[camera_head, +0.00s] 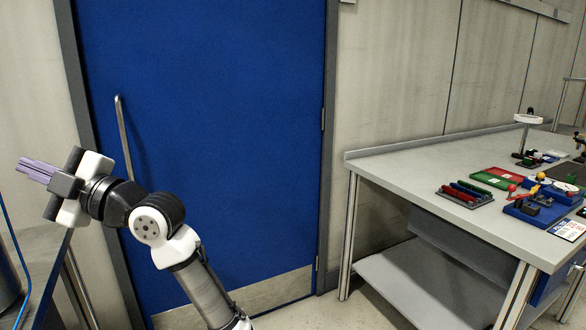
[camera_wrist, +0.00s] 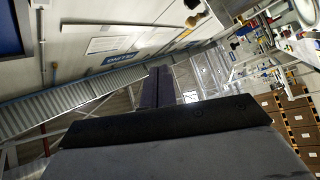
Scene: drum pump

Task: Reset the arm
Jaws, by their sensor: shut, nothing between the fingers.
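My gripper (camera_head: 36,170) is at the left of the head view, held up in the air in front of the wall beside the blue door. Its purple-grey fingers point left, lie together and hold nothing. In the wrist view the shut fingers (camera_wrist: 158,87) extend away from the dark gripper body, with nothing touching them. My arm is bent, rising from the bottom of the head view and reaching left across the door.
A blue door (camera_head: 225,120) with a metal handle (camera_head: 124,135) stands behind my arm. A grey workbench (camera_head: 420,165) at the right carries trays and tools. A dark table edge (camera_head: 45,265) is below my gripper. The wrist view shows stacked boxes (camera_wrist: 295,118) at the right.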

